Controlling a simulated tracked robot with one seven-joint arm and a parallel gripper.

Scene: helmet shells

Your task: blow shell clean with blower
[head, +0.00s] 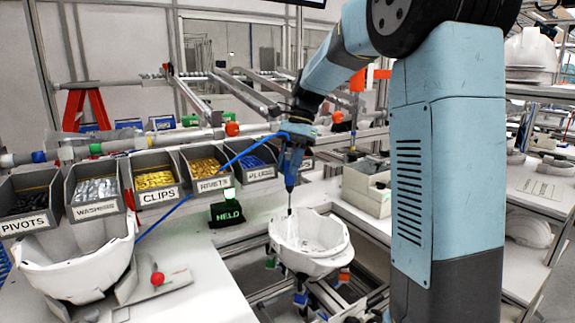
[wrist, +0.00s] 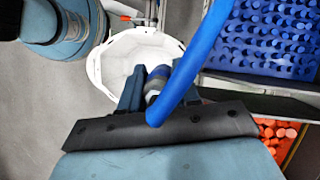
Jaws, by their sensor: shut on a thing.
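A white helmet shell (head: 325,262) sits open side up on a stand with coloured clamps, in the middle of the head view. It also shows beyond my gripper in the wrist view (wrist: 108,68). My gripper (head: 296,142) is above the shell and shut on the blower (head: 291,178). The blower is upright, with its thin dark nozzle pointing down at the shell's opening. I cannot tell whether the tip is inside the rim. In the wrist view the blower (wrist: 155,86) is between the fingers, partly hidden by its blue hose (wrist: 198,58).
Another white shell (head: 75,268) rests on the bench at left, beside a red-knobbed plate (head: 157,277). Labelled bins of small parts (head: 155,178) line the bench behind. A green-lit box (head: 227,212) stands near them. The blue hose (head: 185,203) crosses the bench. A beige box (head: 366,190) is right of the shell.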

